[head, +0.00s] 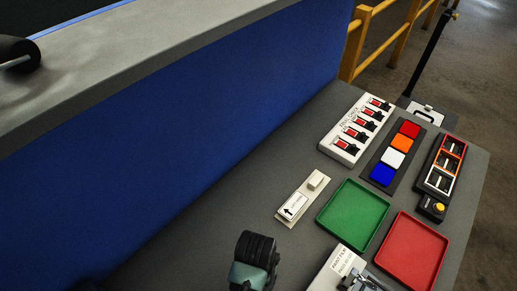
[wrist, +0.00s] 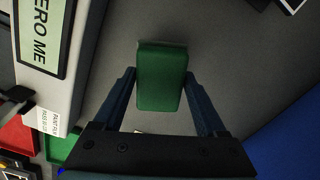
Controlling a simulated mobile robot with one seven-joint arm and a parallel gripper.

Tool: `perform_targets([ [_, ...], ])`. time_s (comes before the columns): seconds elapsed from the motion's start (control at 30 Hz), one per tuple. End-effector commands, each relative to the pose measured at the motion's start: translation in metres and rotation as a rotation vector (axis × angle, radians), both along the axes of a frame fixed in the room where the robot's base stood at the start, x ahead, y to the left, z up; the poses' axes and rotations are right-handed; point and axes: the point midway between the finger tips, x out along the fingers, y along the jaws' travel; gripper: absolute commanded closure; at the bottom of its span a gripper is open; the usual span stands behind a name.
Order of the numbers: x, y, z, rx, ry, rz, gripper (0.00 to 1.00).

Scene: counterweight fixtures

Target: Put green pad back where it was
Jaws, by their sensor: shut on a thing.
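The green pad (wrist: 160,85) is a small rounded block in the middle of the wrist view. My gripper (wrist: 160,76) is shut on it, with one dark blue finger along each side. I cannot tell whether the pad touches the grey surface below or is held just above it. In the head view the pad and fingertips cannot be made out; a dark ridged part with a teal piece stands at the bottom middle.
A white instrument (wrist: 50,60) marked "ZERO ME" stands left of the pad. The green tray (head: 354,214) and red tray (head: 411,251) lie beyond, with a colour-square strip (head: 396,153) and switch box (head: 357,129) behind. A blue wall (head: 190,130) borders the grey table.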

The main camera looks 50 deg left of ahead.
Motion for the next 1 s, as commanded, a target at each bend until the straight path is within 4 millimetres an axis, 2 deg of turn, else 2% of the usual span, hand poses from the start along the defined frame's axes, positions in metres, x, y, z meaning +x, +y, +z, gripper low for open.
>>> perform_targets([
  [0.5,0.000,0.000,-0.057,-0.001,0.001,-0.001,0.70],
  [0.93,0.000,0.000,-0.063,0.001,-0.001,-0.001,0.70],
  [0.97,0.000,0.000,-0.062,0.001,-0.001,-0.001,0.21],
  [1.0,0.000,0.000,-0.062,0.001,-0.001,-0.001,0.13],
])
